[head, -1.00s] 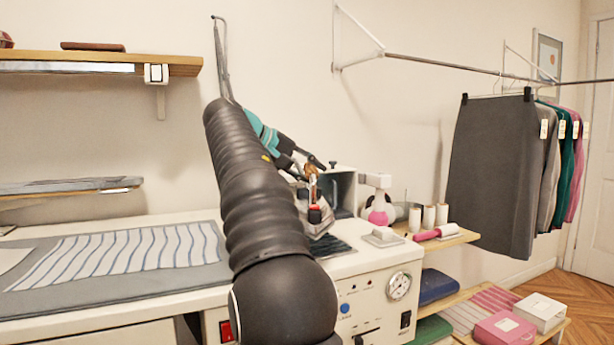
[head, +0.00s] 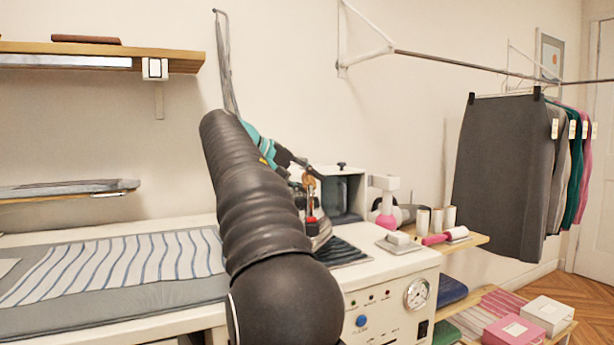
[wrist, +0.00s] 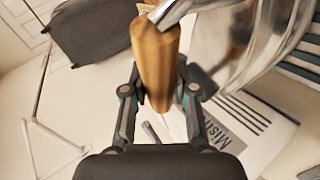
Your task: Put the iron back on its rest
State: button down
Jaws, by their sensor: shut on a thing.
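The iron (head: 321,236) has a shiny metal body and a wooden handle (wrist: 156,62). My gripper (wrist: 160,98) is shut on that handle, a finger on each side; in the head view my gripper (head: 290,163) is partly hidden behind my own arm. The iron's metal body also shows at the right of the wrist view (wrist: 238,50). The rest, a dark ribbed pad (head: 346,254), lies on top of the white steam station (head: 395,268), right beside and partly behind the iron. I cannot tell whether the iron touches it.
A grey box (head: 343,193) stands behind the iron. A pink-and-white bottle (head: 386,205) and a small white-and-grey item (head: 398,243) are to the right. The ironing board with striped cloth (head: 120,268) is left. A cord (head: 224,65) hangs on the wall.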

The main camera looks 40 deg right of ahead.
aim_at(322, 209)
jog(key=shift+f+b, duration=1.4)
jog(key=shift+f, duration=0.15)
jog(key=shift+f+b, duration=0.35)
jog(key=shift+f, duration=0.2)
jog(key=c, duration=0.8)
grip_release()
jog(key=shift+f, duration=0.25)
jog(key=v, duration=1.2)
jog(key=shift+a+r, duration=0.1)
jog(key=shift+r, duration=0.05)
